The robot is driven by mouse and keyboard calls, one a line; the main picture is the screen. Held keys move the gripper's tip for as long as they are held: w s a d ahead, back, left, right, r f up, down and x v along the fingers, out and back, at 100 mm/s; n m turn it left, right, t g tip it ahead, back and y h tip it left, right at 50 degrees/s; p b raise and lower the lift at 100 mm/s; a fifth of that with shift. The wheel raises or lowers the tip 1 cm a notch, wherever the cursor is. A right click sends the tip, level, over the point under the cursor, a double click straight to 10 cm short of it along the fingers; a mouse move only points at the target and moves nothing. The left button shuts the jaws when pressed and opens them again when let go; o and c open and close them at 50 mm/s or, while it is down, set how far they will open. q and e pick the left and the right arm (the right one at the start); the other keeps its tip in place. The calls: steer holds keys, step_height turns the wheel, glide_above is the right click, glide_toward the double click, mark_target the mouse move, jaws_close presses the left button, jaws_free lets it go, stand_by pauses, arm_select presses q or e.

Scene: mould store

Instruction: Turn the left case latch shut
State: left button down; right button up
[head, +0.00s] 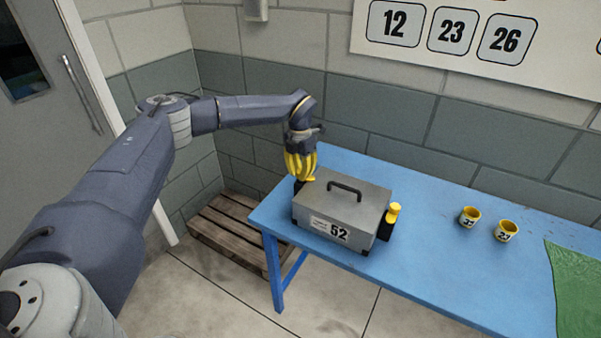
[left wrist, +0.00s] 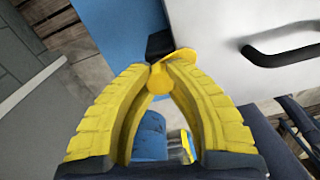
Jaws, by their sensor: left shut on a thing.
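The grey case (head: 343,205) with a black handle and a "52" label stands on the blue table. My left gripper (head: 302,179) points down at the case's left end, its yellow fingers closed on the left case latch. In the left wrist view, the fingertips (left wrist: 160,72) meet around the yellow latch (left wrist: 175,57), beside a black block on the edge of the case (left wrist: 210,30). In the head view the fingers largely hide this latch. The right case latch (head: 393,212), a yellow knob on a black block, is on the opposite end. My right gripper is not in view.
Two yellow cups (head: 469,216) with number labels stand on the blue table (head: 425,235) to the right. A green mat (head: 577,285) lies at the far right. A wooden pallet (head: 225,235) is on the floor by the wall. The table between case and cups is clear.

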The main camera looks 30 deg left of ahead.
mark_target(300, 171)
arm_select(q)
steer(key=shift+s+f+m, duration=0.1)
steer(key=shift+s+m, duration=0.05)
steer(key=shift+m, duration=1.55)
steer(key=c, duration=1.1)
jaws_free()
step_height(300, 171, up, 12)
steer(key=shift+a+r, duration=0.1)
steer(key=shift+a, duration=0.05)
